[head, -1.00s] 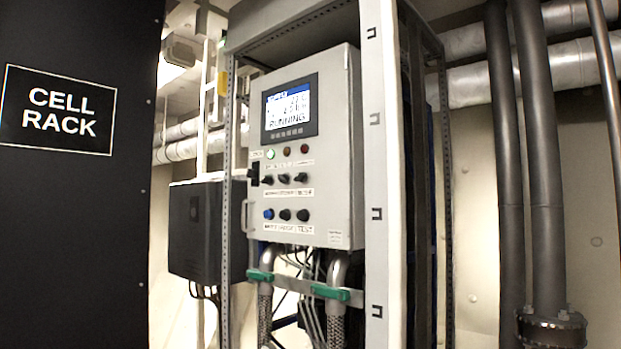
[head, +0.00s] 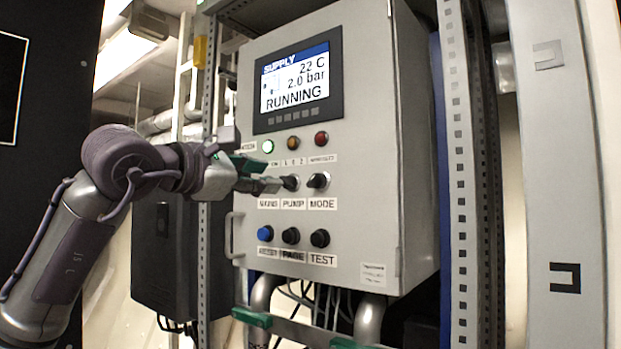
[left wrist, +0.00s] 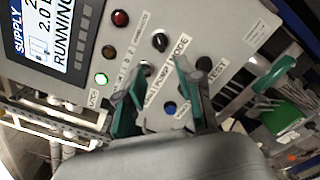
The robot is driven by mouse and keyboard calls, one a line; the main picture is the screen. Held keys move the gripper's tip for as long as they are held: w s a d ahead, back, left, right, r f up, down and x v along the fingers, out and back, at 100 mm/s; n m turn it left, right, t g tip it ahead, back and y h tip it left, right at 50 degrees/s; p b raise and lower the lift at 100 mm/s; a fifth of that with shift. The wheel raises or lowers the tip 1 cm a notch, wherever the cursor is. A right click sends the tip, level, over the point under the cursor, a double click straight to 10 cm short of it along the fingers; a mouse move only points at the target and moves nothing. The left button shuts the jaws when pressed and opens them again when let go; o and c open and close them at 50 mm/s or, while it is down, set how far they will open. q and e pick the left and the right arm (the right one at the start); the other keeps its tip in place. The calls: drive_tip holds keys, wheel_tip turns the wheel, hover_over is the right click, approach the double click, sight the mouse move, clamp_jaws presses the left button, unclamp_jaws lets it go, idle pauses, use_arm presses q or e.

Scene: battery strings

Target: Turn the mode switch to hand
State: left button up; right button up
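The MODE switch (head: 318,181) is a black rotary knob on the grey control cabinet, at the right end of the switch row above its MODE label. It also shows in the left wrist view (left wrist: 160,42), beyond the fingertips. Its exact pointer position is too small to tell. My left gripper (head: 270,174) comes in from the left, in front of the MAINS and PUMP switches and left of the MODE switch. In the left wrist view its green-padded fingers (left wrist: 158,76) are apart with nothing between them. The MAINS switch is hidden behind the gripper. My right gripper is not in view.
The display (head: 297,84) reads RUNNING, 22 C, 2.0 bar. Indicator lamps (head: 293,143) sit above the switches, the left one lit green. Several push buttons (head: 291,236) sit below. A door handle (head: 233,235) sticks out at left. A perforated rack post (head: 458,180) stands at right.

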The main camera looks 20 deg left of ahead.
use_arm(q)
drive_tip(key=p, duration=0.2)
approach(311, 181)
drive_tip(key=x, duration=0.3)
drive_tip(key=p+x, duration=0.2)
drive_tip(key=x, duration=0.3)
drive_tip(key=shift+w+r, duration=0.1)
drive_tip(key=shift+w+d+p, duration=0.15)
drive_tip(key=shift+w+p, duration=0.05)
drive_tip(key=shift+p, duration=0.15)
drive_tip(key=shift+w, duration=0.15)
clamp_jaws()
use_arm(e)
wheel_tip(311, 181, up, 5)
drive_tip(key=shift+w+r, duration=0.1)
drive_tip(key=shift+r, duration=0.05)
